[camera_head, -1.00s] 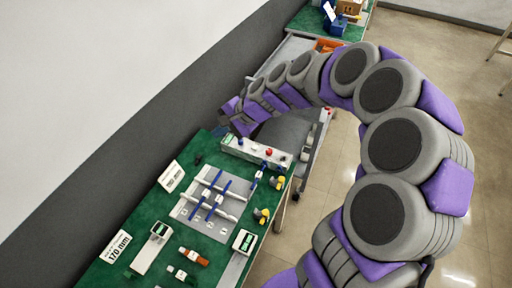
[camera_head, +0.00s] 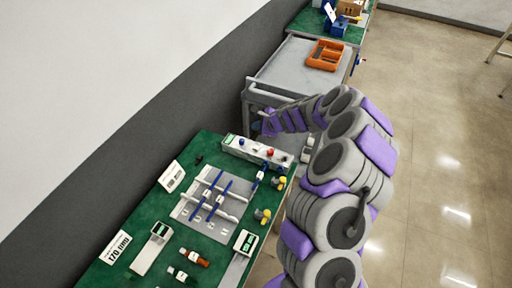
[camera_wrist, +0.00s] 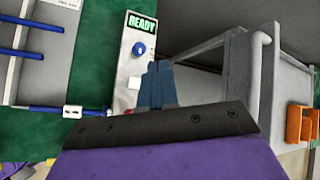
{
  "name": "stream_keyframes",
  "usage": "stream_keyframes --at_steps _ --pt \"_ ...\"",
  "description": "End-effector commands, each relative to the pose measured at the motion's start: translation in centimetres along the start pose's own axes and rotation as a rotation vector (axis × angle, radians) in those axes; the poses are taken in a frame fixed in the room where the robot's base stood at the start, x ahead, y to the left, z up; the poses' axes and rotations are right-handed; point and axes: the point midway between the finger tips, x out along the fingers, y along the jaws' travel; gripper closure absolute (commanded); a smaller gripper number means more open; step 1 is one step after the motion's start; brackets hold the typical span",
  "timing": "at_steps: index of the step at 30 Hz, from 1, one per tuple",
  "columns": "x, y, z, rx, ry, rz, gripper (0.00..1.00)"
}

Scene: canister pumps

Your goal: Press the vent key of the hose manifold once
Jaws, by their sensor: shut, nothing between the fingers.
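A long pale control box (camera_head: 235,148) lies at the far end of the green bench, with a blue button and a red button (camera_head: 269,152) on top. In the wrist view its panel (camera_wrist: 125,75) shows a green READY display (camera_wrist: 141,22) and a round blue button (camera_wrist: 139,49). No label naming a vent key is readable. My gripper (camera_wrist: 157,68) is shut and empty; its blue fingertips appear just below and right of the blue button, over the panel's right edge. Contact cannot be told. The fingers and wrist hide the panel's lower part. My gripper (camera_head: 268,126) is small in the head view.
Blue and white tubes cross a grey plate (camera_head: 183,210) beside the box. Yellow-topped fittings (camera_head: 262,215) line the bench's right edge. A grey cart (camera_head: 285,68) with an orange tray (camera_head: 325,55) stands beyond. Open floor lies to the right.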

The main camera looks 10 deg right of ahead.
Motion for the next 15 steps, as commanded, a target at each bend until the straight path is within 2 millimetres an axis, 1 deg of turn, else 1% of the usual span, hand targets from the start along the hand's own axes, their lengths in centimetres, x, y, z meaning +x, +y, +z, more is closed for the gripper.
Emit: stream_keyframes --at_steps 8,15 --pt "0.7 0.5 -0.6 0.0 -0.002 0.001 1.0" --pt "2.6 1.9 -1.9 -0.001 -0.002 0.001 1.0"
